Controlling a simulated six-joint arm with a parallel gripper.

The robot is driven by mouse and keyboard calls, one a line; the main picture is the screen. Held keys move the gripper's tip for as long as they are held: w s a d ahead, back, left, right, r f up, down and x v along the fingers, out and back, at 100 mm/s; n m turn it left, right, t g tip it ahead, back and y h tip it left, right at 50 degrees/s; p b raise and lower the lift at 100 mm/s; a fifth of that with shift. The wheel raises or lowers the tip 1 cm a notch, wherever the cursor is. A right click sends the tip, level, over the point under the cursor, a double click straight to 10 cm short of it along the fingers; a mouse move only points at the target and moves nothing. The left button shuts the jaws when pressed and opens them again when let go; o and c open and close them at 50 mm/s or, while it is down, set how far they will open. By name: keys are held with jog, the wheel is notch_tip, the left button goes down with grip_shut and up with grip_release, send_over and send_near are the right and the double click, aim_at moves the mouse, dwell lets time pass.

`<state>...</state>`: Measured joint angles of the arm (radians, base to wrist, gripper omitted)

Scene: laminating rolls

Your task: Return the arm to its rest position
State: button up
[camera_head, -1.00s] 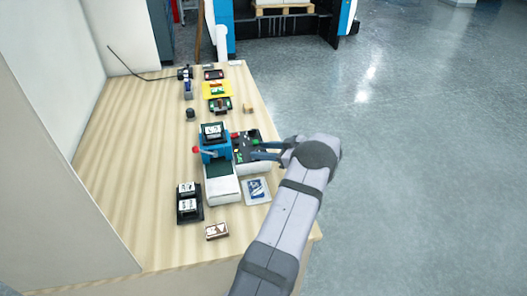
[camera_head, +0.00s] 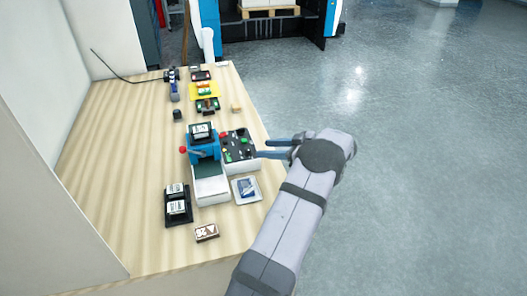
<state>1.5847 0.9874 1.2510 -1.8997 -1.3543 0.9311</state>
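My gripper (camera_head: 268,149) is at the right edge of the wooden table (camera_head: 115,200). Its two blue-grey fingers point left and stand apart, with nothing seen between them. Their tips are just right of a black panel (camera_head: 238,146) with green and white parts on it. My arm reaches up from the bottom of the view, to the right of the table. Left of the panel stands a blue and white machine (camera_head: 203,152) with a red knob and a black and white roll or block on top. No rest position is marked in view.
A black tray (camera_head: 177,220) with labelled blocks, a brown and white box (camera_head: 206,232) and a white and blue card (camera_head: 246,190) lie at the table's front. A yellow tray (camera_head: 204,91) and small items stand farther back. The floor (camera_head: 400,150) at right is clear.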

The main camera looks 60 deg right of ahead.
jog(key=shift+s, duration=0.1)
dwell(0.3)
